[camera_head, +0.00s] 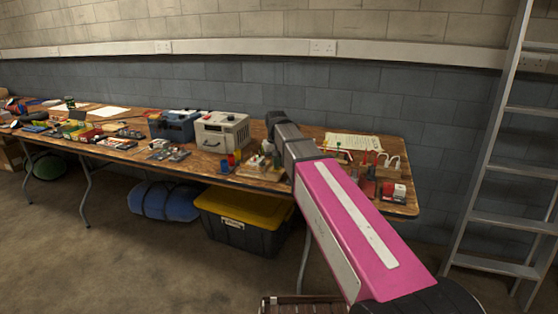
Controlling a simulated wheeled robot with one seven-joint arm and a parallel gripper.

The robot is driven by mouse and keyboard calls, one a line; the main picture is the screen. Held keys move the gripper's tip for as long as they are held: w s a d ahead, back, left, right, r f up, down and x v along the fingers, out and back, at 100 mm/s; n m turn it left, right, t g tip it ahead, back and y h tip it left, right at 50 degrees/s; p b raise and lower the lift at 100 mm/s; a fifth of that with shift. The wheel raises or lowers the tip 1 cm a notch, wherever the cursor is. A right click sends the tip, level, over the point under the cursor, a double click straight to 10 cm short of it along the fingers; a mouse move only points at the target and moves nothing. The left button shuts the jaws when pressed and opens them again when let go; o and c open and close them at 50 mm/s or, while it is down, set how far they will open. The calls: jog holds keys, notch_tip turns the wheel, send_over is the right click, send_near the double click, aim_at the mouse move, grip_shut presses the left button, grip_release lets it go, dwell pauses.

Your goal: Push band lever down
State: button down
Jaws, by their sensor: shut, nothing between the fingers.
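My arm reaches from the lower right over the workbench (130,155), ending in a dark wrist part near the bench's right half. The fingers of my gripper do not show; they are hidden behind the arm or too small to tell. A beige box-shaped device (222,131) with dials on its front stands on the bench, left of my wrist. A blue device (174,125) stands left of it. I cannot make out the band lever on any device. Whether my arm's end touches anything cannot be told.
Small parts on a wooden board (262,172) lie just left of my arm. A paper sheet (353,142) and a red and white box (394,191) are right of it. A yellow-lidded bin (240,207) stands below the bench. A ladder (488,160) leans at the right.

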notch_tip(320, 180, up, 8)
jog(key=shift+f, duration=0.25)
dwell(0.8)
